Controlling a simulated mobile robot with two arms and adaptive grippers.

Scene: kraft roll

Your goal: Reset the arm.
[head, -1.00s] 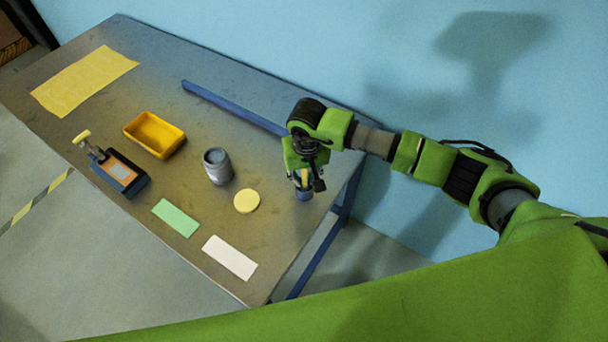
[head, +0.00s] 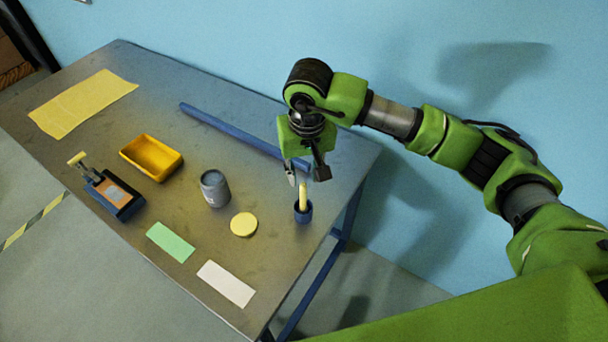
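My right arm (head: 440,137) reaches in from the right. My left gripper is not in view.

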